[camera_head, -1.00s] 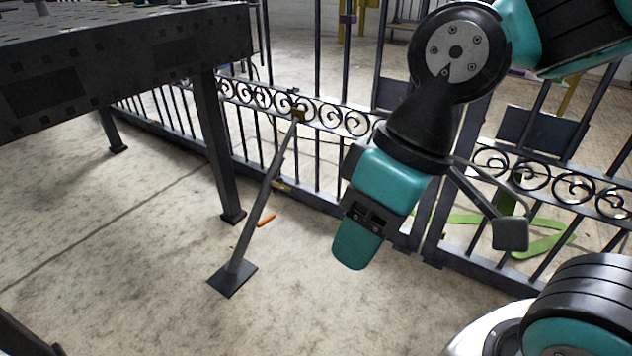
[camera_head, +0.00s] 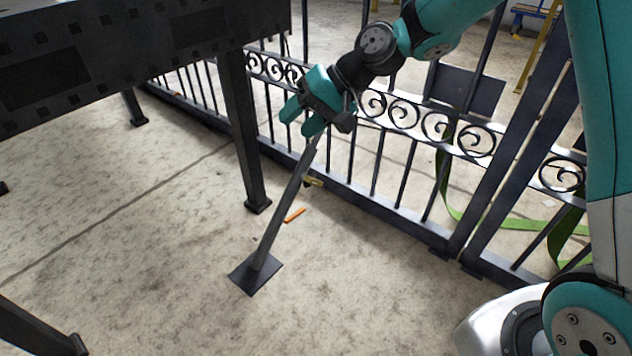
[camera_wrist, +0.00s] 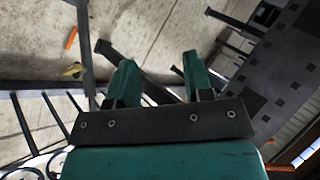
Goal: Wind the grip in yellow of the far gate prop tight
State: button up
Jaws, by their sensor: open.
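The far gate prop (camera_head: 278,215) is a slanted grey bar, rising from a dark square foot plate (camera_head: 256,274) on the floor towards the gate's scroll band. My gripper (camera_head: 303,118) is at the prop's upper end in the head view and hides that end. The yellow grip does not show clearly there, so I cannot tell whether the fingers are around it or in front of it. In the wrist view my gripper (camera_wrist: 160,80) is open, with a clear gap between its two green fingers. A grey bar left of the fingers, probably the prop (camera_wrist: 86,55), runs up the picture.
A dark table (camera_head: 140,45) stands at left, its leg (camera_head: 240,130) close to the prop. The gate (camera_head: 385,200) runs behind my gripper. An orange stick (camera_head: 294,215) lies on the floor. Green straps (camera_head: 530,225) lie behind.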

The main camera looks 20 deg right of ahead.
jog(key=w+d+f+m+t+y, duration=0.25)
jog(key=w+d+f+m, duration=0.35)
jog(key=f, duration=0.4)
jog(key=w+d+f+m+t+y, duration=0.1)
jog(key=w+d+f+m+t, duration=0.25)
jog(key=w+f, duration=0.5)
jog(key=s+d+f+m+t, duration=0.2)
jog(key=d+f+m, duration=0.25)
jog(key=f, duration=0.55)
jog(key=m+t+h+b, duration=0.2)
jog(key=m+t+b, duration=0.1)
jog(key=m+t, duration=0.25)
send_near(318, 184)
jog(key=shift+m+g, duration=0.25)
jog(key=shift+g, duration=0.2)
jog(key=b+x, duration=1)
jog(key=b, duration=1)
jog(key=shift+w+r+b, duration=0.15)
jog(key=shift+w+b, duration=0.15)
jog(key=shift+w+a+r, duration=0.2)
jog(key=shift+w, duration=0.1)
